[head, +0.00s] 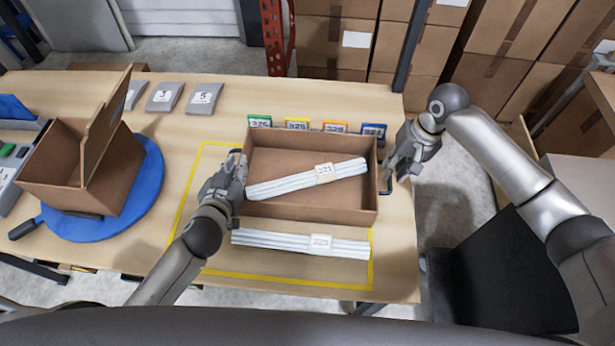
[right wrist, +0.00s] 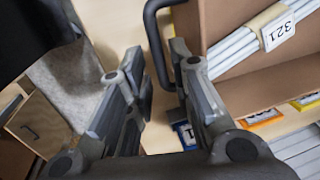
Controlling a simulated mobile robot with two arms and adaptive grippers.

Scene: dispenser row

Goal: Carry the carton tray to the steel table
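The brown carton tray (head: 310,209) sits on the wooden table, partly inside a yellow outline. A bundle of white tubes (head: 290,184) labelled 321 lies in it. My left gripper (head: 236,168) is at the tray's left side; its fingertips are too unclear to tell open from shut. My right gripper (head: 392,172) is beside the tray's right side. In the right wrist view its fingers (right wrist: 160,95) are apart, with the tray's dark handle (right wrist: 153,42) in the gap between them. I cannot make out a steel table.
A second white tube bundle (head: 300,243) lies just in front of the tray. Several coloured number cards (head: 297,124) stand behind it. An open box (head: 70,165) rests on a blue disc (head: 145,185) at left. Stacked cartons (head: 410,50) fill the back.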

